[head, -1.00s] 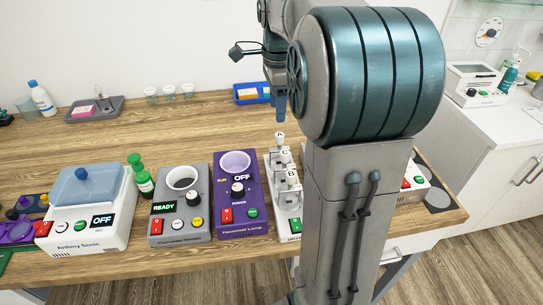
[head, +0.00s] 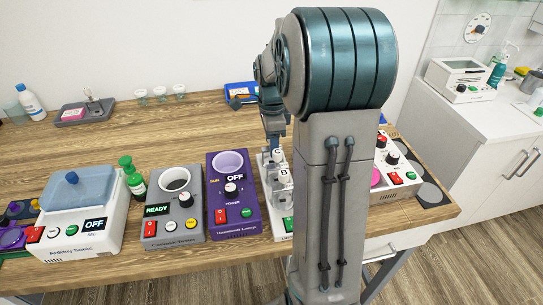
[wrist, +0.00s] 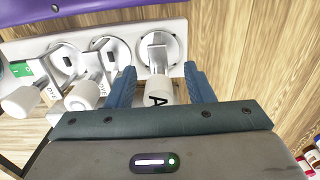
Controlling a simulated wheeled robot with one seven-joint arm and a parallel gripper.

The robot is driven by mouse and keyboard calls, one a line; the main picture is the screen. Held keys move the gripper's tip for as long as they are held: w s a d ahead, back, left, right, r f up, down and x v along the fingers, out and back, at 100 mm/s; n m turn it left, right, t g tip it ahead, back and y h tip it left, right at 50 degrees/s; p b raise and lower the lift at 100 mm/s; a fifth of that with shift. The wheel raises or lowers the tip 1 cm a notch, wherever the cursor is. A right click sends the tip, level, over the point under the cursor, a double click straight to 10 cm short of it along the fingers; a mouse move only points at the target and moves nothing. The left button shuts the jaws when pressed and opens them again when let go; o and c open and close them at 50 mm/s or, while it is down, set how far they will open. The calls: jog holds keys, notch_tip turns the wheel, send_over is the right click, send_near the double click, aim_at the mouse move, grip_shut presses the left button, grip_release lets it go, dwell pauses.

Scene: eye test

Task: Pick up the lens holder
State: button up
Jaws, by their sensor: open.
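I cannot make out with certainty which thing is the lens holder. My gripper (wrist: 160,78) is open in the wrist view, one blue finger on each side of a white lever handle marked A (wrist: 160,92). I cannot tell whether the fingers touch it.
A grey tray (head: 70,121) with a pink item and a small upright object stands back left. A purple lamp box (head: 236,200), a grey device (head: 174,231) and a white sonic bath (head: 82,234) stand left of the panel.

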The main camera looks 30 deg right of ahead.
jog(key=shift+f, duration=0.45)
jog(key=shift+c, duration=0.3)
grip_shut()
jog(key=shift+r, duration=0.15)
